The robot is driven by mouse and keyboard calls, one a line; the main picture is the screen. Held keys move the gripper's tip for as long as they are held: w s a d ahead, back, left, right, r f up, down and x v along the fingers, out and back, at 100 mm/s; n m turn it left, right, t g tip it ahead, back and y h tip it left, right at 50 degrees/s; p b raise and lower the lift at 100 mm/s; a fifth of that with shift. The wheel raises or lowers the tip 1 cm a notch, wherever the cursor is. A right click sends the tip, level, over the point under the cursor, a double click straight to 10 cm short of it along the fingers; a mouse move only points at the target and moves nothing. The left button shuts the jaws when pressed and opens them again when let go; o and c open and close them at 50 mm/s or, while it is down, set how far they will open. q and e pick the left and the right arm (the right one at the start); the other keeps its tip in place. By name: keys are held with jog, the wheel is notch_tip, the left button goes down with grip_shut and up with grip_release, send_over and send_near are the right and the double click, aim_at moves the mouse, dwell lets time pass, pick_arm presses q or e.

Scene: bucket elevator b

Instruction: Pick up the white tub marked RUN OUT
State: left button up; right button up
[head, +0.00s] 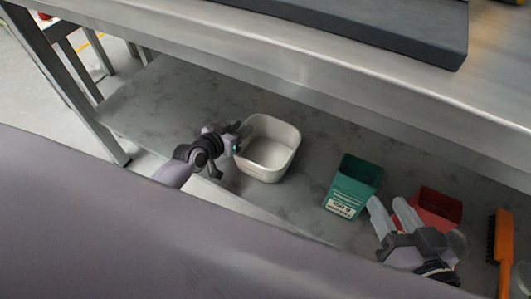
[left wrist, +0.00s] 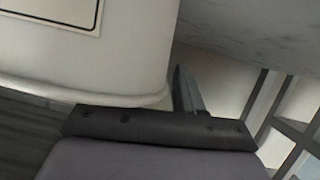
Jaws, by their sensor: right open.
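The white tub (head: 266,172) stands upright on the grey lower shelf, and its inside looks empty. My left gripper (head: 241,138) is at the tub's left side, by the rim. In the left wrist view the tub's pale wall (left wrist: 85,65) fills the upper left, with part of a black-framed label; no words are readable. One dark finger (left wrist: 186,92) shows beside that wall; the other is hidden, so I cannot tell if the jaws grip it. My right gripper (head: 394,212) is open and empty, in front of the red tub.
A green tub (head: 358,177) with a white label and a red tub (head: 437,207) stand to the right on the lower shelf (head: 180,95). An orange-handled brush (head: 503,250) is at the far right. The upper bench edge (head: 300,70) overhangs behind. Shelf left of the white tub is clear.

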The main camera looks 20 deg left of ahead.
pick_arm(q)
grip_shut()
dwell(1.4)
